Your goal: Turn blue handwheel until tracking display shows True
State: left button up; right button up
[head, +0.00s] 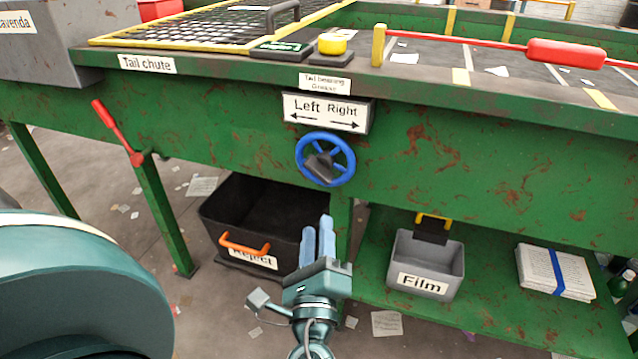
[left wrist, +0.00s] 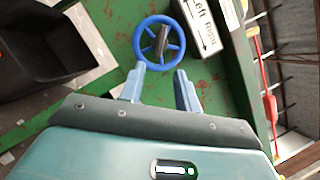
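The blue handwheel (head: 351,162) sits on the green side panel of the belt frame, with a dark grey block at its middle. It also shows in the left wrist view (left wrist: 140,42), beyond the fingertips. My left gripper (head: 318,230) is below the wheel in the head view, its two pale blue fingers pointing up toward it. In the left wrist view the fingertips (left wrist: 159,76) are apart, with nothing between them. The gripper appears clear of the wheel. A small black panel with green lettering (head: 280,48) lies on the frame's top edge; its text is too small to read.
A Left/Right arrow sign (head: 327,112) is above the wheel. A black Reject bin (head: 225,200) and a grey Film bin (head: 448,270) stand below. A red lever (head: 118,132) juts out at left. A yellow button (head: 332,43) is on top.

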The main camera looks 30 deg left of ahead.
aim_at(319, 177)
pick_arm(q)
jog(key=x, duration=1.2)
jog(key=shift+w+a+r, duration=0.15)
grip_shut()
